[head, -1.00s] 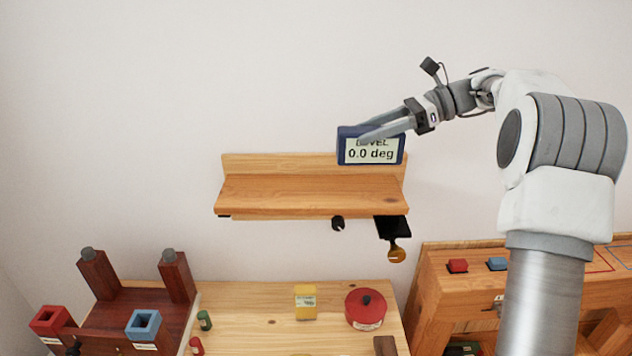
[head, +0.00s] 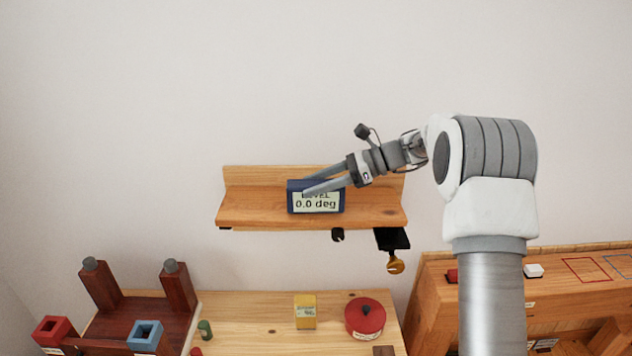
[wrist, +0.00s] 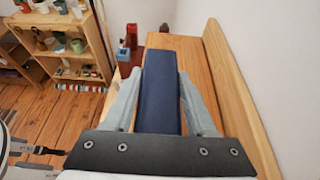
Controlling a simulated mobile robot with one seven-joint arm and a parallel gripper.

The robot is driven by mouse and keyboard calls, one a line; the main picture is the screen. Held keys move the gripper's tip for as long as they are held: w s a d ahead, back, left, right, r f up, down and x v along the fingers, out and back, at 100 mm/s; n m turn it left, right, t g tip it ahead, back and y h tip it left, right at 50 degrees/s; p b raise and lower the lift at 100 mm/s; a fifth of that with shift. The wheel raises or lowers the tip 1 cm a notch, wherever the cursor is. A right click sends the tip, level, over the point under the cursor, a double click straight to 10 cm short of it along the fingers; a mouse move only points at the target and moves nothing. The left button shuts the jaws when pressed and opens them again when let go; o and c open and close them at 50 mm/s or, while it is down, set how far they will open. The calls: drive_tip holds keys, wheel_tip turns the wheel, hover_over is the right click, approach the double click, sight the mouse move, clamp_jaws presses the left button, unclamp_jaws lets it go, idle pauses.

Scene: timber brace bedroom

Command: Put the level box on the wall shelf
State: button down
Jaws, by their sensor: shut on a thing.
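The level box (head: 315,203) is a dark blue box with a pale display reading "LEVEL 0.0 deg". My gripper (head: 307,184) is shut on it from the right, with one finger on each side. The box is upright at the middle of the wooden wall shelf (head: 248,212), low over its board; I cannot tell whether its underside touches. In the wrist view the blue top of the box (wrist: 161,95) lies between my two fingers, and the shelf (wrist: 196,60) with its raised back board runs along the right.
Below the shelf, a wooden bench holds a yellow box (head: 305,311) and a red round lidded pot (head: 365,316). A dark red wooden stand (head: 97,285) is at the left. A clamp (head: 394,250) hangs under the shelf's right end. Both shelf ends are clear.

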drive_tip(key=shift+f, duration=0.25)
drive_tip(key=shift+c, duration=1.1)
unclamp_jaws()
drive_tip(key=shift+f, duration=0.1)
